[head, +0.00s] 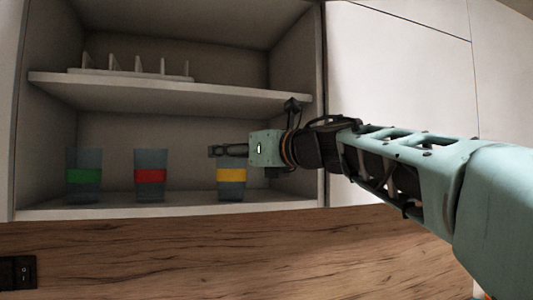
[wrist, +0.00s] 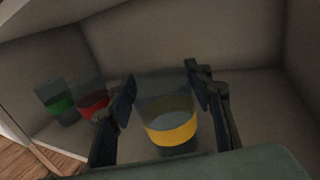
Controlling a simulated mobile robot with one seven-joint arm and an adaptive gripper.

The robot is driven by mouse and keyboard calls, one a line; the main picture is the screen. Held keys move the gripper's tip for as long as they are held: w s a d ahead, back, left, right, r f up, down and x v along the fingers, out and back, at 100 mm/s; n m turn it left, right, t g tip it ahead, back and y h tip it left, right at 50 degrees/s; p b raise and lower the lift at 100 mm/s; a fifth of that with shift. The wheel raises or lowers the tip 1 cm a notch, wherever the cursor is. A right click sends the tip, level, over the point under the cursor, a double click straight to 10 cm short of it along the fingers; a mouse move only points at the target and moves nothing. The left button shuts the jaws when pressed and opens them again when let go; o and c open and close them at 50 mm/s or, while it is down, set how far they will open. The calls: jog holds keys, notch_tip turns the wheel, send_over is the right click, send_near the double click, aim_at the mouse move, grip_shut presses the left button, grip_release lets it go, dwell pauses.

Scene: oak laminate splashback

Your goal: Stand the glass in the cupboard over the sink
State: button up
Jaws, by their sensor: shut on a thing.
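A clear glass with a yellow band (head: 231,175) is upright at the right of the open cupboard's lower compartment (head: 285,202). It also shows between the fingers in the wrist view (wrist: 172,131). My gripper (head: 225,151) reaches in from the right and is shut on this glass near its rim, one finger on each side (wrist: 160,84). The glass's base is level with, or very close to, the cupboard floor; I cannot tell if it touches.
A red-banded glass (head: 150,176) and a green-banded glass (head: 83,176) stand to the left on the cupboard floor. A shelf (head: 220,92) above carries a white rack (head: 125,75). The cupboard's right side wall (head: 312,130) is close to my gripper.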

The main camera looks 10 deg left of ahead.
jog(key=shift+f, duration=0.1)
jog(key=o, duration=1.7)
jog(key=shift+s+d, duration=0.1)
jog(key=shift+d, duration=0.05)
jog(key=b+v, duration=0.2)
jog(key=v, duration=0.9)
jog(key=shift+s+d+b, duration=0.25)
jog(key=shift+s+b, duration=0.1)
jog(key=shift+b, duration=0.05)
